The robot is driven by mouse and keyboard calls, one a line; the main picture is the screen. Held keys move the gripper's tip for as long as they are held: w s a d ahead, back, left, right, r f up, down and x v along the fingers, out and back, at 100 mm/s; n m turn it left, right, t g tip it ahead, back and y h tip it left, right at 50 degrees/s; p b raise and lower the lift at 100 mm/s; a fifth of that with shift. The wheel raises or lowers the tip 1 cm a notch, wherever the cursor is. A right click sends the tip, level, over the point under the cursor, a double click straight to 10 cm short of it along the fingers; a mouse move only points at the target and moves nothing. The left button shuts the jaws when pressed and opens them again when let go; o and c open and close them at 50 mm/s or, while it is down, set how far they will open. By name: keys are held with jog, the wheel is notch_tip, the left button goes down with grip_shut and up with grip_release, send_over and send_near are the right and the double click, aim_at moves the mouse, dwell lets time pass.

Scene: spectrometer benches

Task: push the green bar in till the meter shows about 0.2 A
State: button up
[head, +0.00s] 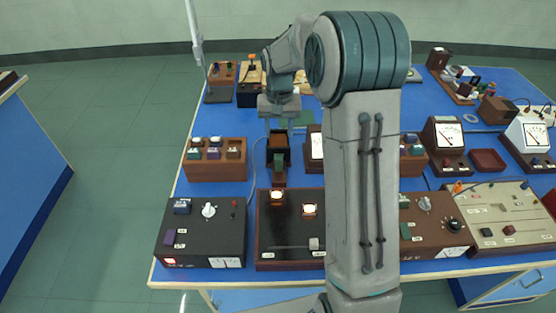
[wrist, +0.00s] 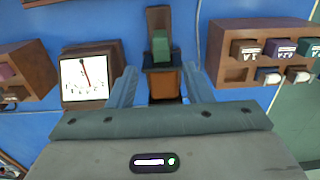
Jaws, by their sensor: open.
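The green bar (wrist: 161,45) lies in a brown wooden holder (wrist: 159,18), with its inner end at the dark frame of an orange-brown coil (wrist: 166,84). In the head view the green bar (head: 278,164) shows on the near side of the coil housing. My gripper (wrist: 162,86) is open and empty, its two fingers apart on either side of the coil in the wrist view. In the head view my gripper (head: 278,122) is over the far side of this device. The meter (wrist: 84,79) has a dark needle near mid-scale; its figures are too small to read.
A wooden rack with small blocks (head: 215,171) stands left of the device. The meter's case (head: 314,133) is close on its right, partly hidden by my arm. A dark box with two lit lamps (head: 290,240) lies nearer me. Bare blue table shows between them.

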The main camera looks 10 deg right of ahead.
aim_at(279, 157)
notch_tip(279, 157, down, 14)
jog(key=shift+w+p, duration=0.1)
jog(key=shift+p, duration=0.9)
